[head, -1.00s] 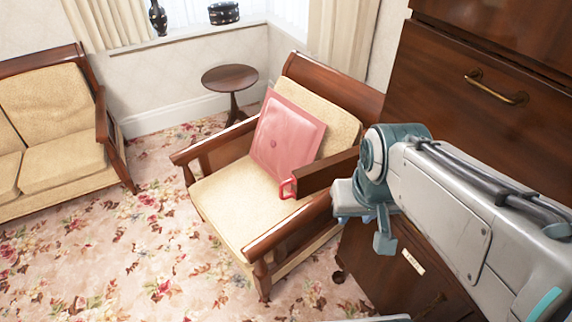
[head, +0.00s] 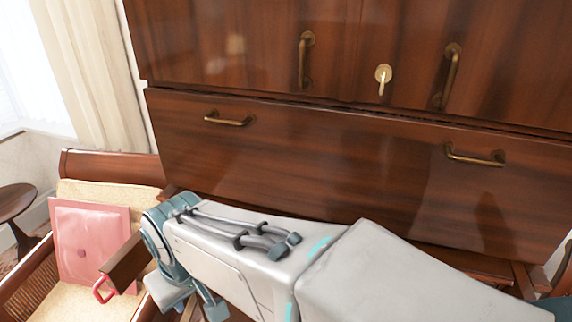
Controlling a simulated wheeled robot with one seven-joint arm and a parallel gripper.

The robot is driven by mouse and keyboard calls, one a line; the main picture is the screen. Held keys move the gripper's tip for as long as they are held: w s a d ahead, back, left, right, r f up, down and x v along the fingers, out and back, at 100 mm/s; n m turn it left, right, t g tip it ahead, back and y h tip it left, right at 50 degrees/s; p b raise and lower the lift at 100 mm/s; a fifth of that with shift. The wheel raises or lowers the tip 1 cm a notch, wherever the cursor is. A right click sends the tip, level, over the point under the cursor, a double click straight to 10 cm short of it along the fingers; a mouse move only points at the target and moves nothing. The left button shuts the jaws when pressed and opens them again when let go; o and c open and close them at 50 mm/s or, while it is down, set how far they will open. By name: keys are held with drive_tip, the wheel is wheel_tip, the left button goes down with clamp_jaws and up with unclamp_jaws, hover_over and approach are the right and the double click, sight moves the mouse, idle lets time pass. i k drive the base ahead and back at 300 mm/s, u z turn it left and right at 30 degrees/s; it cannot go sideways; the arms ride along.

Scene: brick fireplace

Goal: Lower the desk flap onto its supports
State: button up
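The desk flap (head: 330,165) is a wide dark wooden panel with a brass handle at left (head: 228,119) and another at right (head: 475,156). It stands upright or nearly so, with a dark gap along its top edge; I cannot tell whether it leans out. A dark wooden bar (head: 130,258) with a red loop (head: 102,289) sticks out at lower left and looks like a pulled-out support. My gripper (head: 185,303) is low at left, below the flap and beside this bar, apart from the flap. Its fingertips are not clearly shown. The right support cannot be made out clearly behind my arm.
Upper cabinet doors (head: 240,40) with upright brass handles and a key (head: 382,79) are above the flap. An armchair (head: 112,168) with a pink cushion (head: 92,238) stands close at left, beside a small round table (head: 14,203). A curtain (head: 85,70) hangs behind.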

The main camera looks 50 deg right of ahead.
sight(509, 195)
drive_tip(key=z, duration=1)
drive_tip(key=i, duration=0.15)
drive_tip(key=u, duration=0.55)
drive_tip(key=k, duration=0.8)
drive_tip(key=z, duration=1.15)
